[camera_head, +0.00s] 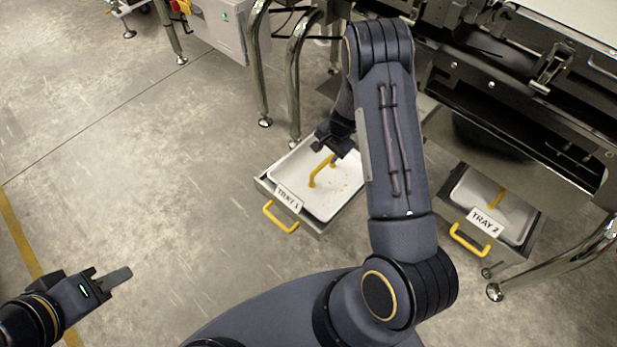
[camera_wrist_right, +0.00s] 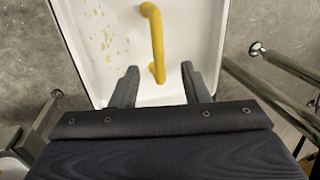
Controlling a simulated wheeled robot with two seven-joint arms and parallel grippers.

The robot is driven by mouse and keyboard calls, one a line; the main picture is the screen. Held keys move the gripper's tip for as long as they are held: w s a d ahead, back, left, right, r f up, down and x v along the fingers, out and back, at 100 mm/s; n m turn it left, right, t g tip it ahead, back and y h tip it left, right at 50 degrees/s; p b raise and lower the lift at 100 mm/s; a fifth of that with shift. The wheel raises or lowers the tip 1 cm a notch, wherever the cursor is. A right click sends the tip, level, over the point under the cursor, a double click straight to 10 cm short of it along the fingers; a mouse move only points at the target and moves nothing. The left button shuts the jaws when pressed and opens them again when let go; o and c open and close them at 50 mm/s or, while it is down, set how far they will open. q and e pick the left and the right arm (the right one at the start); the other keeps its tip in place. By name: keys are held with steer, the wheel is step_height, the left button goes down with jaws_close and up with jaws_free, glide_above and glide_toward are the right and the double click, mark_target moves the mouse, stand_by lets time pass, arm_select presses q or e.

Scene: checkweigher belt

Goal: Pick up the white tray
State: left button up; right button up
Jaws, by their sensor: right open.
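A white tray (camera_head: 341,195) with a raised yellow handle (camera_head: 320,171) lies in the pulled-out metal drawer labelled TRAY 1 (camera_head: 288,197). Yellow crumbs lie on it; it also fills the top of the right wrist view (camera_wrist_right: 190,22). My right gripper (camera_head: 330,148) is over the handle's far end. In the right wrist view my right gripper (camera_wrist_right: 160,82) is open, its two fingers on either side of the yellow handle (camera_wrist_right: 157,40), with gaps showing. My left gripper (camera_head: 118,277) is at the lower left, far from the tray; its opening is unclear.
A second drawer labelled TRAY 2 (camera_head: 486,222) stands open at right, with another white tray (camera_head: 467,189) and yellow handle. Metal legs (camera_head: 297,75) and the belt machine (camera_head: 525,95) stand behind. My right arm hides part of the first drawer. The left floor is clear.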

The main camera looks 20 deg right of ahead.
mark_target(324, 164)
steer(key=x, duration=0.2)
steer(key=b+x, duration=0.1)
steer(key=x, duration=0.3)
steer(key=shift+d, duration=0.25)
steer(key=b+x, duration=0.3)
steer(key=x, duration=0.2)
steer(key=shift+d+f, duration=0.1)
steer(key=shift+f, duration=0.2)
steer(key=shift+r, duration=0.1)
jaws_close()
